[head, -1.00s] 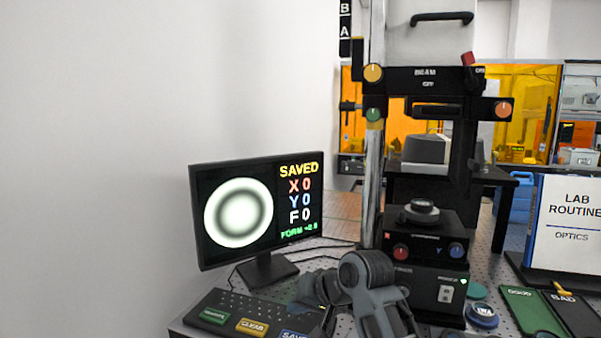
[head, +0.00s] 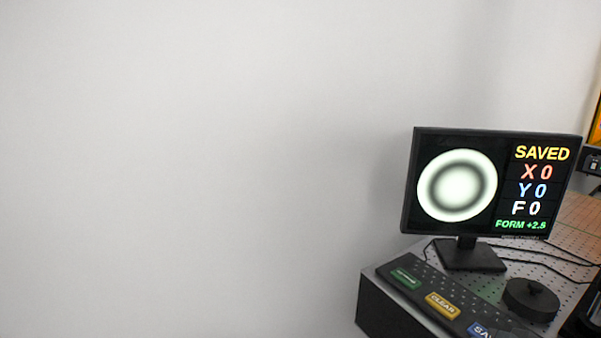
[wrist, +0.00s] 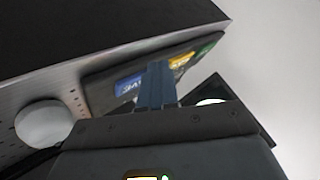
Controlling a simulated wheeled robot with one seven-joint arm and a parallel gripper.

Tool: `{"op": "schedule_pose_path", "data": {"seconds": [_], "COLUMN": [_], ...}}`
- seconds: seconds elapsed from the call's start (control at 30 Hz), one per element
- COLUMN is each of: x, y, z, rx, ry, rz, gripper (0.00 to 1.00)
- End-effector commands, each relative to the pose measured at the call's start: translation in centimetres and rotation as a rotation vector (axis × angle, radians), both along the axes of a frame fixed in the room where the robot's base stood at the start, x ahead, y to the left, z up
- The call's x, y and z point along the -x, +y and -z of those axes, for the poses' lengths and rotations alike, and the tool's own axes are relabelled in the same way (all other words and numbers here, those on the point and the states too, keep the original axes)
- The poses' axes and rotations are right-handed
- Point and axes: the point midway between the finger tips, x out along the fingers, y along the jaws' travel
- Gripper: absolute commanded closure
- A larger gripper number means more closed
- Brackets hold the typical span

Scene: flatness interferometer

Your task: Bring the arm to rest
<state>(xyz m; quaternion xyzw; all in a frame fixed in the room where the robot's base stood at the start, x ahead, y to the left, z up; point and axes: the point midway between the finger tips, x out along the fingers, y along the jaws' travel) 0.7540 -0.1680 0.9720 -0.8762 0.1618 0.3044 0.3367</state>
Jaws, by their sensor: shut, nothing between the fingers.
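My gripper (wrist: 156,88) shows only in the wrist view. Its blue-grey fingers are together and hold nothing. Behind the fingers in that view is the button panel (wrist: 95,85), with a blue, a yellow and a green key. I cannot tell how far the fingertips are from the panel, and no contact can be made out. My arm and gripper are out of the head view.
In the head view the monitor (head: 410,190) reads SAVED, X 0, Y 0, F 0 and FORM +2.5. The button panel and a black round object (head: 530,299) are on the perforated table (head: 583,222). A bare wall (head: 200,160) fills the left.

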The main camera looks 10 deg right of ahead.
Motion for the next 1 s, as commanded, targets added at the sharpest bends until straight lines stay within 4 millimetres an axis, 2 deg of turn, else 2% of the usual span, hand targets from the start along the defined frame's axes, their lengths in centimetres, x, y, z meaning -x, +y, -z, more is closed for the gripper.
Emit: {"op": "schedule_pose_path", "data": {"seconds": [0.03,0.2,0.47,0.6,0.77,1.0], "x": [1.4,5.6,13.3,17.8,22.9,29.6], "y": [1.8,5.8,10.7,12.7,14.5,16.1], "z": [1.5,4.2,5.7,5.1,3.5,-0.6], "rx": [0.015,0.093,0.234,0.316,0.414,0.554], "ry": [-0.006,-0.05,-0.12,-0.16,-0.21,-0.3], "rz": [-0.013,-0.044,-0.114,-0.162,-0.228,-0.343], "gripper": [1.0,1.0,1.0,1.0,1.0,1.0]}}
